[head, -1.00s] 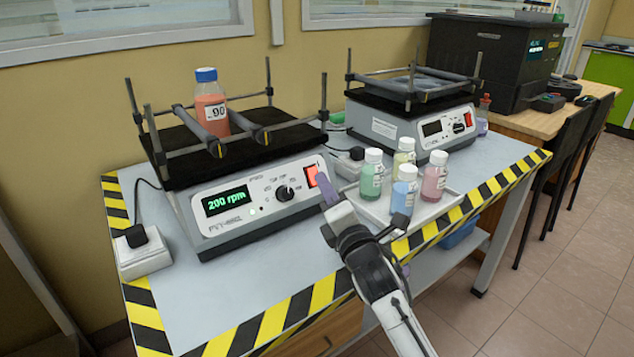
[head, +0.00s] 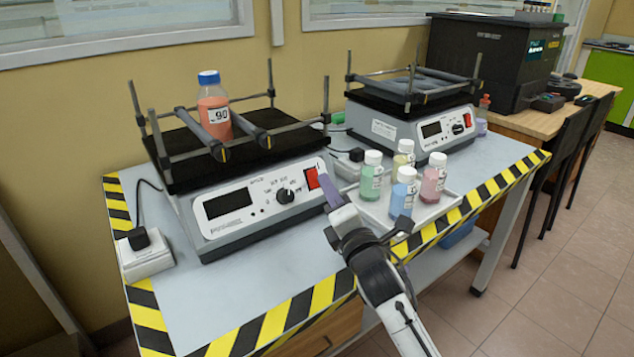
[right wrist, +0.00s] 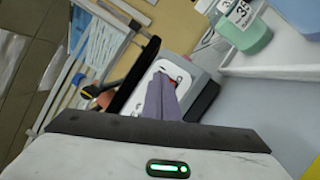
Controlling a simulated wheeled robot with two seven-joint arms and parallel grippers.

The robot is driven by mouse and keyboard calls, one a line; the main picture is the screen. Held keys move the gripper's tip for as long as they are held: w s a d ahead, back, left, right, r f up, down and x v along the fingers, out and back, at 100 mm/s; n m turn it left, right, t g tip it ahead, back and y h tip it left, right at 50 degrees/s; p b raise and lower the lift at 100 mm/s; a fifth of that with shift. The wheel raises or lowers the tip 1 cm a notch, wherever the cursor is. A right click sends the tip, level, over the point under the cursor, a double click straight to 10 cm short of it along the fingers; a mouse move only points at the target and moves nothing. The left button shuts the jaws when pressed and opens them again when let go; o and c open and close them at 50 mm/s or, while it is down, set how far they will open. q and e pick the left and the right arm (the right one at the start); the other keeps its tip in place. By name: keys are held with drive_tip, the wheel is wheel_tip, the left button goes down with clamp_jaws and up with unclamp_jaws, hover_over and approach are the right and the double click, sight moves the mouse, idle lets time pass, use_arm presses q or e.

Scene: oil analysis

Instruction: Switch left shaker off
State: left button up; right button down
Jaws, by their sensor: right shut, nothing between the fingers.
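The left shaker (head: 250,203) stands on the table with a bottle of red liquid (head: 214,108) upright between the bars of its platform. Its display (head: 228,203) is dark. Its red power switch (head: 311,179) is at the right end of the front panel. My right gripper (head: 330,190) is shut and empty, its fingertips just in front of and beside the switch; whether they touch it I cannot tell. In the right wrist view the shut fingers (right wrist: 161,98) point at a light panel. My left gripper is in neither view.
A second shaker (head: 425,122) with a dark display stands to the right. A tray (head: 425,212) with several capped bottles lies right of my right gripper. A power socket block (head: 145,258) is at the left. The front left tabletop is clear.

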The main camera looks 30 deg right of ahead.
drive_tip(key=s+r+p, duration=0.2)
drive_tip(key=s+p, duration=0.2)
drive_tip(key=shift+d+r, duration=0.15)
drive_tip(key=shift+r, duration=0.25)
idle(0.4)
